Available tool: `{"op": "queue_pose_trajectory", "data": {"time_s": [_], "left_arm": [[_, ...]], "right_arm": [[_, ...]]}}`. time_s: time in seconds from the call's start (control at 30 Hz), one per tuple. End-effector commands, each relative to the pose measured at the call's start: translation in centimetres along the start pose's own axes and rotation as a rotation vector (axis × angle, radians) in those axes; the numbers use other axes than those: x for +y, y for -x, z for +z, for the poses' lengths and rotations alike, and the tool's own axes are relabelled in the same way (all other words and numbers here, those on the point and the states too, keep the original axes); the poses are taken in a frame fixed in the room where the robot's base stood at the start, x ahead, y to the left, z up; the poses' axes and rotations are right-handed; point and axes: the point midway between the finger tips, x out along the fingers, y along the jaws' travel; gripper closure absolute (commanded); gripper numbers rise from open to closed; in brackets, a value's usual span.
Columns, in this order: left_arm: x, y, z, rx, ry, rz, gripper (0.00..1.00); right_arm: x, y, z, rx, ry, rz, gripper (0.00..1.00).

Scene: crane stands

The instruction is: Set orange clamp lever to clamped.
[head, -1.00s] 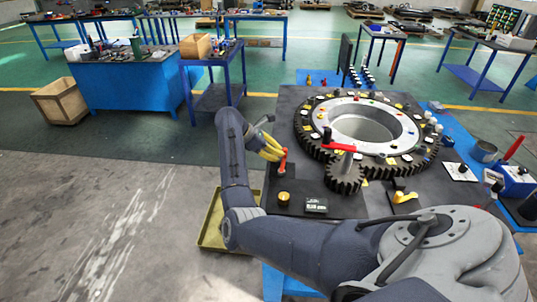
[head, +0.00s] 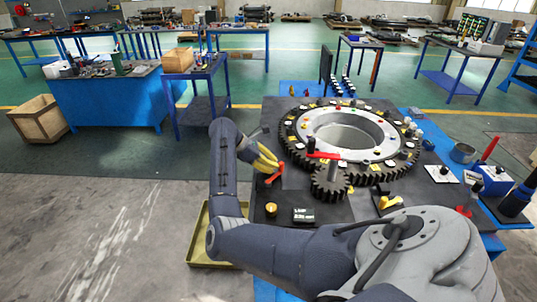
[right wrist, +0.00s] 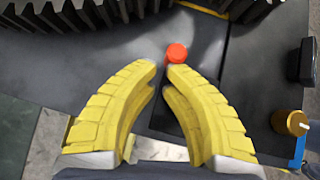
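The orange clamp lever (head: 275,173) is on the dark plate, left of the small gear, its handle slanting down to the left. My right gripper (head: 272,165) has yellow fingers and is at the lever's upper end. In the right wrist view the lever's round orange end (right wrist: 177,53) is just beyond the right fingertip. The fingertips of my right gripper (right wrist: 161,66) are drawn close together with a narrow gap and nothing seen between them. Whether a finger touches the lever, I cannot tell. The lever's lower part is hidden in the wrist view. My left gripper is out of view.
A yellow-rimmed tray (head: 197,235) is at left.

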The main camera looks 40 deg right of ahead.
Motion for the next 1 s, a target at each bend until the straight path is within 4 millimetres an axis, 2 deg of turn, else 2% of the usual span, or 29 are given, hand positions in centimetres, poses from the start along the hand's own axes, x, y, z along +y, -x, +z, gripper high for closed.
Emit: {"op": "queue_pose_trajectory", "data": {"time_s": [0.4,1.0], "left_arm": [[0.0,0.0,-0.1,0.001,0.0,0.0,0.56],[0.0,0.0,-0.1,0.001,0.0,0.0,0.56]], "right_arm": [[-0.6,-1.0,1.3,-0.009,-0.001,-0.001,1.0],[-0.6,-1.1,1.7,-0.013,-0.003,-0.001,1.0]]}}
